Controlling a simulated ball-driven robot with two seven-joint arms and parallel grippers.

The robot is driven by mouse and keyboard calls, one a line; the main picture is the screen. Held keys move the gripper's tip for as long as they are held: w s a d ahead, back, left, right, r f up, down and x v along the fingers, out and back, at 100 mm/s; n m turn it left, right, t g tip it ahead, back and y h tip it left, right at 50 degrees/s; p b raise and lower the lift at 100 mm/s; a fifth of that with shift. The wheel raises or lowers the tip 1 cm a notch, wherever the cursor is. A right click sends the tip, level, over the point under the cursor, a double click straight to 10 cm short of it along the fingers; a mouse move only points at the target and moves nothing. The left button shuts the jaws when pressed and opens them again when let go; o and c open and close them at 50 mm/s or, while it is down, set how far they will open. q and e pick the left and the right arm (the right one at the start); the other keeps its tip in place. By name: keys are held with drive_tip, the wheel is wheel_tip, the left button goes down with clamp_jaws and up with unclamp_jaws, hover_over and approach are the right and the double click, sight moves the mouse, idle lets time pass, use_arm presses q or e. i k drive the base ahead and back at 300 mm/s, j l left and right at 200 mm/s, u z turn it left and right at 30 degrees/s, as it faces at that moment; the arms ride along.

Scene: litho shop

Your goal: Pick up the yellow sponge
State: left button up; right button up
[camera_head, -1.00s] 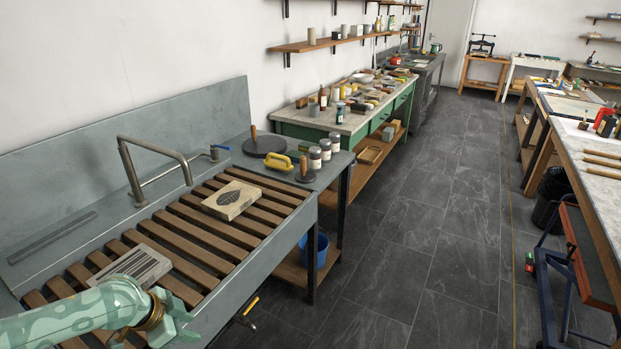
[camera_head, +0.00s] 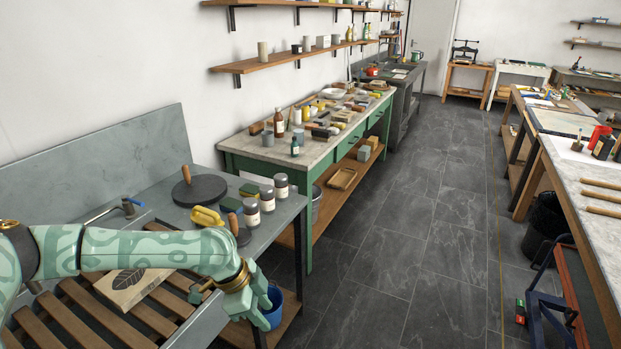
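A yellow object (camera_head: 207,217), rounded and handle-like, lies on the grey ledge at the far end of the slatted sink. My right gripper is out of view.
Grey-lidded jars (camera_head: 267,197), a black round plate with a wooden knob (camera_head: 200,190) and a smaller knobbed disc (camera_head: 240,236) crowd the ledge. A leaf-marked block (camera_head: 128,285) lies on the slats. A blue bucket (camera_head: 271,309) stands below. The dark floor (camera_head: 405,250) is clear.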

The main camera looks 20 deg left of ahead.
sight(247, 189)
drive_tip(key=i+l, duration=0.1)
drive_tip(key=i, duration=1.4)
drive_tip(key=i+u, duration=0.35)
drive_tip(key=i, duration=0.15)
drive_tip(key=i+u, duration=0.35)
drive_tip(key=i, duration=0.2)
drive_tip(key=i+j+u, duration=0.1)
drive_tip(key=i+u, duration=0.2)
drive_tip(key=u, duration=0.15)
drive_tip(key=i+u, duration=0.4)
drive_tip(key=i+l+u, duration=0.1)
drive_tip(key=i+u, duration=0.15)
drive_tip(key=u, duration=0.2)
